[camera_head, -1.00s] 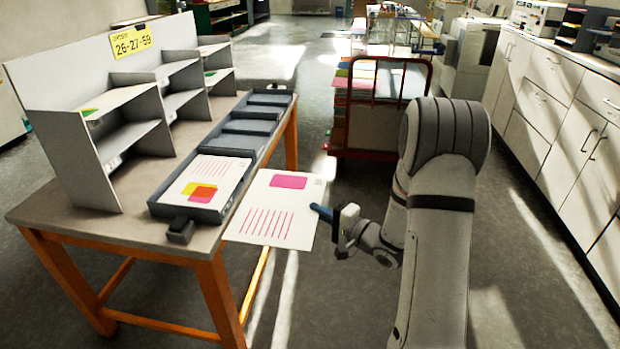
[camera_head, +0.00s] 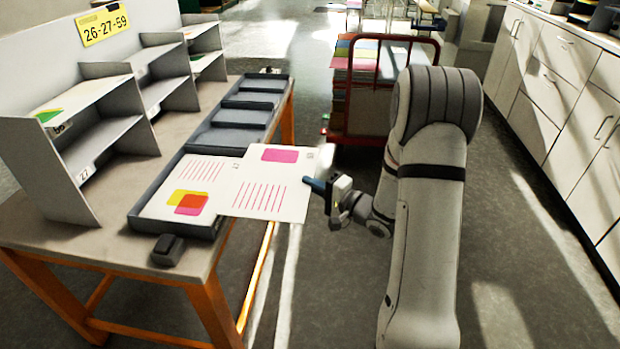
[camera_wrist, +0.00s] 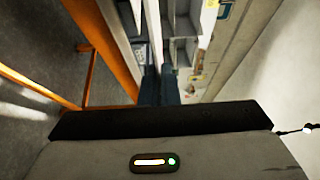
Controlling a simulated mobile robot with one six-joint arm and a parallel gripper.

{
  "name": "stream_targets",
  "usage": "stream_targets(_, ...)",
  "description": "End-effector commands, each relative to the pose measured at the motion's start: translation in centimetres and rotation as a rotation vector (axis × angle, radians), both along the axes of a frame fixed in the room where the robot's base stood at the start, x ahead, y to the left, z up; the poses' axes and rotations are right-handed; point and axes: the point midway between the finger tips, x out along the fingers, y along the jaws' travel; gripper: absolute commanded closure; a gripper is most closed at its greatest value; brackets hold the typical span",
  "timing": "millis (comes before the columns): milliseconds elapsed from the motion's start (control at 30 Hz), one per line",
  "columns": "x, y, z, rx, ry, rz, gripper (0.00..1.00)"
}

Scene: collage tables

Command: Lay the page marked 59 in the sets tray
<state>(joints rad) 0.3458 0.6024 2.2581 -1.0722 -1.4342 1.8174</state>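My gripper (camera_head: 316,186) is shut on the right edge of a white page (camera_head: 236,199) with a pink block and pink lines. Its small corner mark is too small to read. The held page reaches left over the right rim of the long dark tray (camera_head: 148,205). It overlaps another page (camera_head: 160,207) with yellow and red squares, which lies in the tray's near compartment. Whether the two pages touch, I cannot tell.
A grey shelf unit (camera_head: 85,160) stands along the table's left side, under a yellow card (camera_head: 104,27) reading 26-27-59. The tray's farther compartments (camera_head: 240,117) look empty. A red-framed cart (camera_head: 362,135) stands behind my arm. White cabinets (camera_head: 560,120) line the right.

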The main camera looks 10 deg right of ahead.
Motion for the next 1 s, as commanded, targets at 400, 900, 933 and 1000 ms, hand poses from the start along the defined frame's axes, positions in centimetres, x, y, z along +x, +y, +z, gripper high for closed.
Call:
stream_targets(400,1.9,5.7,-0.1,0.001,-0.002,0.007,1.0)
stream_targets(900,4.7,13.3,-0.1,0.001,-0.001,0.006,1.0)
stream_targets(933,4.8,13.7,-0.1,0.001,-0.001,0.006,1.0)
stream_targets(1000,5.3,14.8,0.0,0.0,-0.001,0.006,1.0)
